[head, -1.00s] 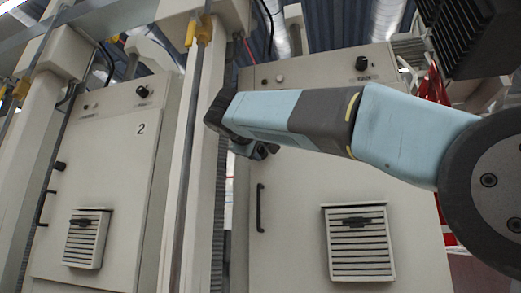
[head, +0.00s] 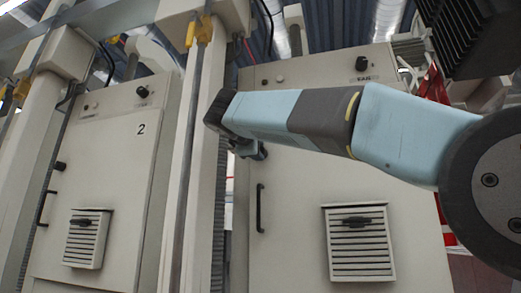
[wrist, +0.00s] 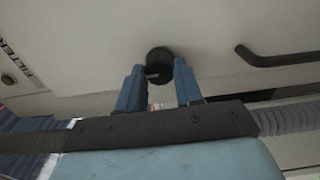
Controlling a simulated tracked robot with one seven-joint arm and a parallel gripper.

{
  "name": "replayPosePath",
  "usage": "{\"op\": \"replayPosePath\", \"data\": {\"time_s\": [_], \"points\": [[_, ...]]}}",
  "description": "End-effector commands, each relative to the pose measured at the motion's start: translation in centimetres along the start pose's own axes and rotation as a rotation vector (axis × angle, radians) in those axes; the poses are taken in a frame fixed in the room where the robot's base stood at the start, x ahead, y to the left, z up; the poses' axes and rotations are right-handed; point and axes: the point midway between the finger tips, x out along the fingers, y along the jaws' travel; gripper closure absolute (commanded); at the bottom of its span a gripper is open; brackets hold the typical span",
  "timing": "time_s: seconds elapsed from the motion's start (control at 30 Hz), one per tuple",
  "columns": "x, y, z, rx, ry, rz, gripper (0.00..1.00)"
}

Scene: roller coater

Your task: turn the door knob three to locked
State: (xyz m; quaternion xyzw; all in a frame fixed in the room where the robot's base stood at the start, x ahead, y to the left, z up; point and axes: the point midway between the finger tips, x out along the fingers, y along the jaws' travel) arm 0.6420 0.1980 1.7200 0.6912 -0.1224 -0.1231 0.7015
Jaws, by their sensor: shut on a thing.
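The round black door knob (wrist: 159,58) sits on a pale cabinet door (wrist: 110,55) in the wrist view. A light bar marks its face. My gripper (wrist: 158,74) is shut on this knob, with one blue finger at each side of it. In the head view my arm crosses in front of the right cabinet (head: 292,185), and the gripper end (head: 250,150) shows only in part below the forearm. The knob is hidden there behind my arm. I cannot read its lock position.
A black bar handle (wrist: 275,57) is right of the knob in the wrist view. In the head view, a vent (head: 358,245) and a small top switch (head: 361,64) are on the right cabinet. Cabinet 2 (head: 105,190) stands left, beyond a metal post (head: 188,165).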

Motion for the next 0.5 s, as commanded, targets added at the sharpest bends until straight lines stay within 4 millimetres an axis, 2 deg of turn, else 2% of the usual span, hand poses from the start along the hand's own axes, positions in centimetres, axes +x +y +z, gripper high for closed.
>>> {"op": "replayPosePath", "data": {"time_s": [0.2,0.23,0.5], "points": [[0.10,-0.29,-0.23,-0.003,0.002,-0.005,0.95],[0.10,-0.30,-0.23,-0.003,0.002,-0.005,0.63],[0.07,-0.18,-0.14,-0.001,0.001,-0.003,0.39]]}}
